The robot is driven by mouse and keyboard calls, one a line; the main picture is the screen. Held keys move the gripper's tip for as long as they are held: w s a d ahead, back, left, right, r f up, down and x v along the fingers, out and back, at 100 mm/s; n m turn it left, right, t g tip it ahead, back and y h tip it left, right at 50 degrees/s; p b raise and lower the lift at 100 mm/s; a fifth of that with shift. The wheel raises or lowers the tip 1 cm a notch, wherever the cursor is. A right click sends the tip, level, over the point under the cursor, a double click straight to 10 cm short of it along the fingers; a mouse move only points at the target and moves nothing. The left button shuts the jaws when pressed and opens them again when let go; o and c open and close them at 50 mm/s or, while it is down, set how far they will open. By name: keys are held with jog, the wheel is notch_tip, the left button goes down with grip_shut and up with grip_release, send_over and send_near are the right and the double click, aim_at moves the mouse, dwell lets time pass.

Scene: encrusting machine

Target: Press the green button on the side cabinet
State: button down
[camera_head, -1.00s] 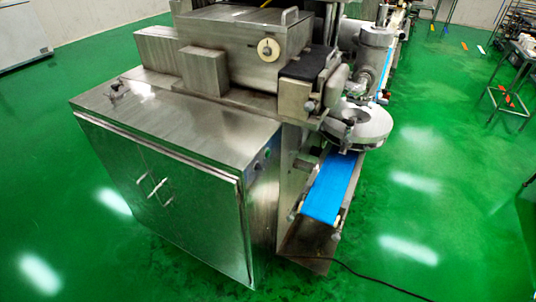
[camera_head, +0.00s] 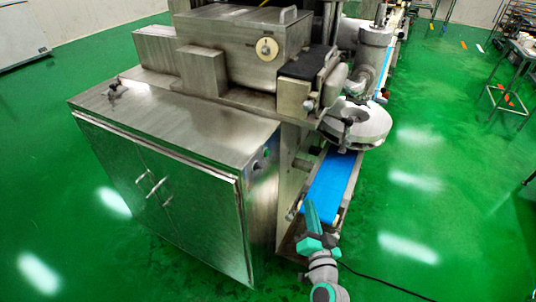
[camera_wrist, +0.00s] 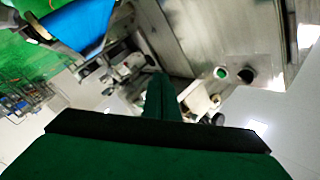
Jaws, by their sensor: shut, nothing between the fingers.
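The green button (camera_head: 266,152) is a small round button on the narrow right side face of the steel side cabinet (camera_head: 160,200), near its top. It also shows in the wrist view, where the green button (camera_wrist: 220,73) sits beside a dark round knob (camera_wrist: 247,76). My gripper (camera_head: 309,206) is at the lower right of the cabinet, in front of the blue conveyor, with its fingers pointing up in the picture. The fingers (camera_wrist: 161,90) are closed together and empty. They are apart from the button, which lies to their upper left in the head view.
A blue conveyor belt (camera_head: 331,185) runs beside the cabinet's right side, under a round metal turntable (camera_head: 356,125). The steel machine (camera_head: 245,50) rises behind the cabinet. A black cable (camera_head: 375,283) lies on the green floor. Open floor lies to the right.

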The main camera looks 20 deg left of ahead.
aim_at(267, 153)
jog(key=w+a+r+n+g+y, duration=0.1)
jog(key=w+a+r+n+y, duration=0.2)
jog(key=r, duration=0.7)
jog(key=shift+w+a+r+g+y, duration=0.2)
jog(key=shift+w+r+g+y, duration=0.1)
jog(key=shift+w+y, duration=0.5)
jog(key=a, duration=0.8)
jog(key=shift+a, duration=0.4)
jog(key=shift+w, duration=0.2)
dwell(0.5)
jog(key=shift+s+a, duration=0.2)
jog(key=shift+a, duration=0.35)
